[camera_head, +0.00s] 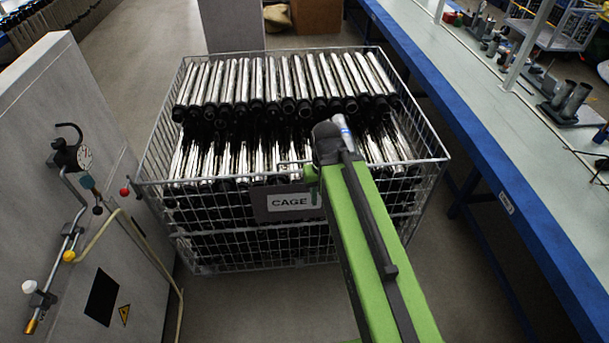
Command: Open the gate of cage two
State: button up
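A wire mesh cage (215,250) stands on the floor in the middle of the view, filled with rows of shiny metal tubes with black ends. Its front mesh panel (240,245) looks upright. A dark plate with a white label (290,201) on that front reads "CAGE"; my green arm covers whatever follows, so I cannot read the number. My arm reaches from the bottom edge to the cage's front. My gripper (313,176) is at the front rim beside the label, mostly hidden by the arm. I cannot see its fingers or whether it touches the cage.
A long blue-edged workbench (500,140) runs along the right, with metal parts on it. A grey cabinet (60,150) with a gauge, pipes and coloured knobs stands close on the left. Some floor (250,310) shows in front of the cage.

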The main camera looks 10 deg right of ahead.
aim_at(291, 200)
jog(key=z, duration=0.1)
jog(key=k, duration=0.25)
jog(key=u, duration=1.35)
jog(key=i, duration=0.55)
jog(key=z, duration=0.05)
